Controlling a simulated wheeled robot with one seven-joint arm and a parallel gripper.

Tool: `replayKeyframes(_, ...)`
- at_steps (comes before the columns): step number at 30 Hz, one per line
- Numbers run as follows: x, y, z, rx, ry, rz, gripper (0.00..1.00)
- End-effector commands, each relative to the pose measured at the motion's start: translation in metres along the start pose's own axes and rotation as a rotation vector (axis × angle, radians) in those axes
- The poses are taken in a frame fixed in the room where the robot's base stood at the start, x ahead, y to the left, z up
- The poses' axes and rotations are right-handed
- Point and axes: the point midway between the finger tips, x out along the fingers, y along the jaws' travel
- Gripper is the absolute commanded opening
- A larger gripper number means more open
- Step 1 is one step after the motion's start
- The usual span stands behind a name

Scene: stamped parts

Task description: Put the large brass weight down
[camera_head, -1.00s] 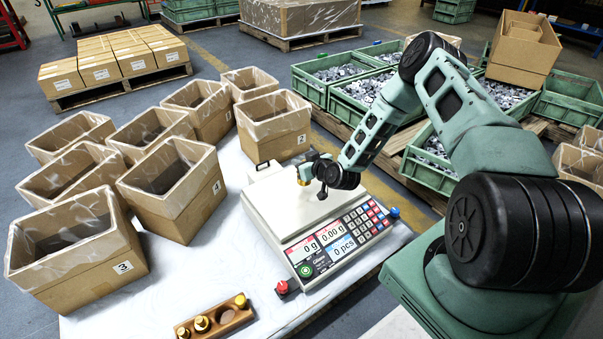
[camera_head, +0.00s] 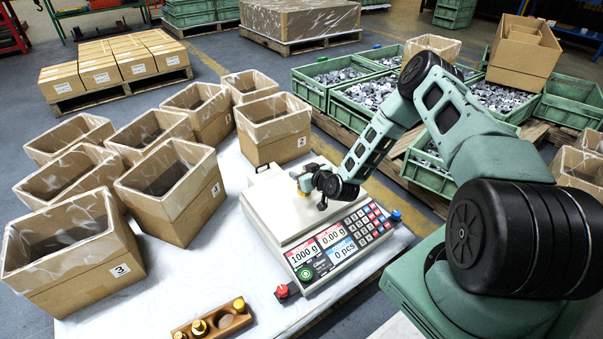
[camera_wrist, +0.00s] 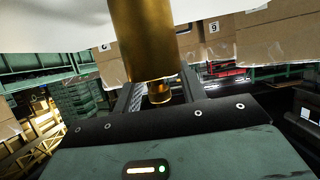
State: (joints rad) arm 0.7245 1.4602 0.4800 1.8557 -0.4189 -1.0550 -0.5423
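The large brass weight (camera_wrist: 143,38) fills the upper middle of the wrist view, with its narrow knob (camera_wrist: 160,92) towards my palm. In the head view my gripper (camera_head: 305,184) is low over the scale's plate (camera_head: 286,222), and the weight is mostly hidden there. The scale's left display (camera_head: 303,256) reads 1000 g, so the weight bears on the plate. My gripper's dark fingers (camera_wrist: 160,90) are on either side of the knob. I cannot tell whether they touch it.
A wooden holder (camera_head: 213,322) with smaller brass weights and an empty hollow is at the front of the white table. Several lined cartons (camera_head: 182,210) stand left of and behind the scale. A red button (camera_head: 282,292) is by the scale's front corner. Green crates stand behind.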

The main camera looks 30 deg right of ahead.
Motion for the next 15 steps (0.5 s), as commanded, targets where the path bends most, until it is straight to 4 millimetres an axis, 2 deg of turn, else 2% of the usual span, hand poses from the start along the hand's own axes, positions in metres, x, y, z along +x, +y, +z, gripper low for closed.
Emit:
replayKeyframes(4,-0.002,0.0,-0.004,0.0,0.0,0.0,0.41)
replayKeyframes(7,-0.011,0.0,-0.004,0.0,-0.002,-0.001,0.41)
replayKeyframes(15,-0.067,0.0,-0.006,0.001,-0.003,0.0,0.41)
